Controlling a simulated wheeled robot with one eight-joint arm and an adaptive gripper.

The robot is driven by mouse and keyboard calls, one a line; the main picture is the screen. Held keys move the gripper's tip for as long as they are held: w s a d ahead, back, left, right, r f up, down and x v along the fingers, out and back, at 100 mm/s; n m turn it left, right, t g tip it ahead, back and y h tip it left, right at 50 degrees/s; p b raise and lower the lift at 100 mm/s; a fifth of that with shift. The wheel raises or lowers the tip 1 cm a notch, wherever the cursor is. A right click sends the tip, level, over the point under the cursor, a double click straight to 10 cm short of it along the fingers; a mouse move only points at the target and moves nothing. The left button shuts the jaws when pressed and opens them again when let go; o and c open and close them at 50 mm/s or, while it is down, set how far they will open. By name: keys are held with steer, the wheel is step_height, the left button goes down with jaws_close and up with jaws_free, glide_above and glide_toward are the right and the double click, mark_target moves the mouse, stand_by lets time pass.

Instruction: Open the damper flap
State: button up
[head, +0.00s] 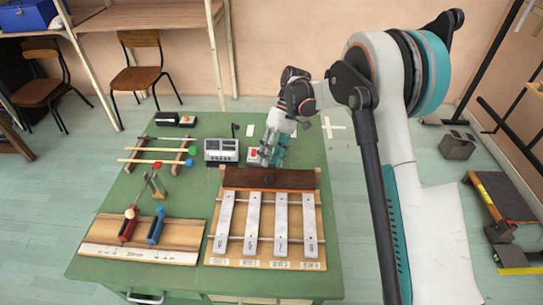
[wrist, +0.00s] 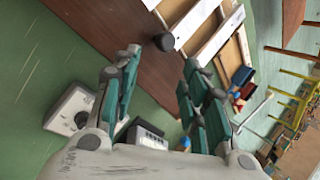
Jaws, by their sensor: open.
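The damper flap is a dark brown board (head: 240,179) along the back edge of the bar instrument (head: 232,262). A dark round knob (head: 268,179) sits on its face. The metal bars in front are uncovered; I cannot tell the flap's exact angle. In the wrist view the flap (wrist: 105,32) fills the upper left, and its knob (wrist: 163,42) shows just beyond and between my fingertips. My gripper (head: 268,160) is open and empty, pointing down behind the flap in the head view. In the wrist view its fingers (wrist: 161,60) are spread, apart from the knob.
A grey device (head: 221,150) and a small white box with a red button (head: 252,154) stand close to my gripper. Mallets on a rack (head: 158,151) and a wooden board with red and blue handles (head: 143,238) lie to the left. Green tabletop (head: 302,150) is bare at right.

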steer(key=v, duration=1.2)
